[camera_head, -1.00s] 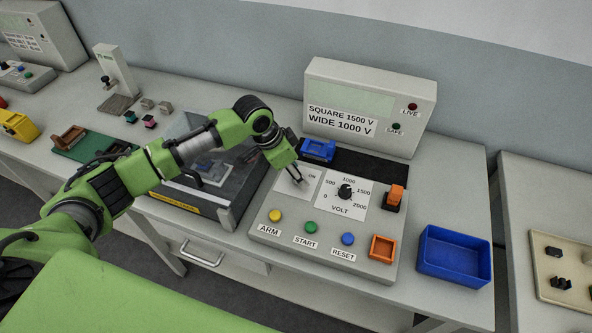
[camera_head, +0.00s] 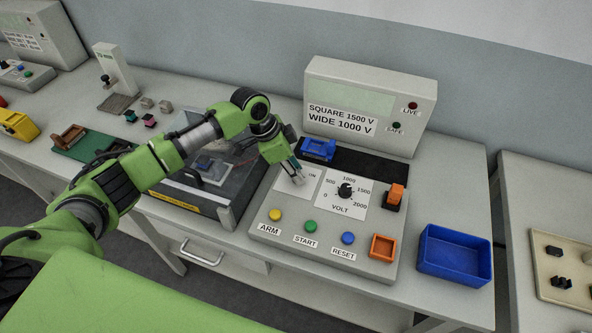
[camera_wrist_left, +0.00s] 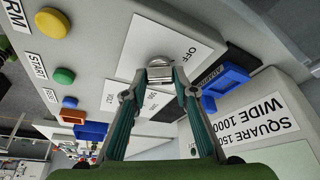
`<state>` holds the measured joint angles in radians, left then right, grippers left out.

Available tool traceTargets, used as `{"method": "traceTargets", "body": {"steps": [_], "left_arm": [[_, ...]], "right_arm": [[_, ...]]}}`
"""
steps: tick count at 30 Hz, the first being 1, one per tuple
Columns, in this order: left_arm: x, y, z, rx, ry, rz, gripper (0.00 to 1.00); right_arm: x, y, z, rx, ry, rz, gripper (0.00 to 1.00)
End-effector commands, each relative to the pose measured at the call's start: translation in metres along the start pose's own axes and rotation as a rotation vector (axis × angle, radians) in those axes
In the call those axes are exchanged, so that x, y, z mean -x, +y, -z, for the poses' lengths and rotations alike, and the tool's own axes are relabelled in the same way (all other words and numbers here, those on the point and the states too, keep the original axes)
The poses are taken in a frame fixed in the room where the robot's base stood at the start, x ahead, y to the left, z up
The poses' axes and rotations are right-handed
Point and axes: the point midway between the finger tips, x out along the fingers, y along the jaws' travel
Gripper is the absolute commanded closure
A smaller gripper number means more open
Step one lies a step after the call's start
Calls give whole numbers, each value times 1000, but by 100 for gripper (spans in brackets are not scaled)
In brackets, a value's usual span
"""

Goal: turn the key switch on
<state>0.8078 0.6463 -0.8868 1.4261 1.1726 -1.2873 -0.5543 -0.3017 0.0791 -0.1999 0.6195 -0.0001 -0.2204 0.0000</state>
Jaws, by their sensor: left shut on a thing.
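The key switch (camera_wrist_left: 158,62) is a round metal lock on a white plate (camera_wrist_left: 150,45) marked OFF in the left wrist view. My left gripper (camera_wrist_left: 159,92) is shut on the key (camera_wrist_left: 158,100), a small metal piece at the lock. In the head view my left gripper (camera_head: 298,180) reaches down onto the plate at the left of the control panel (camera_head: 275,235), and it hides the lock there. Part of an ON label (camera_head: 312,175) shows beside the fingers. I cannot tell the key's exact angle. My right gripper is in neither view.
A VOLT dial (camera_head: 345,191) is just right of the switch plate. Yellow (camera_head: 275,215), green (camera_head: 311,228) and blue (camera_head: 347,239) buttons are in front. A blue connector (camera_head: 318,149) sits behind. A clear-lidded box (camera_head: 205,170) is left, a blue bin (camera_head: 455,255) right.

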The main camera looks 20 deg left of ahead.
Motion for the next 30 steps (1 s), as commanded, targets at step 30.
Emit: {"method": "traceTargets", "body": {"steps": [30], "left_arm": [[-4,-6,3,-886,2,-365,95]], "right_arm": [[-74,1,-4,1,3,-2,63]]}}
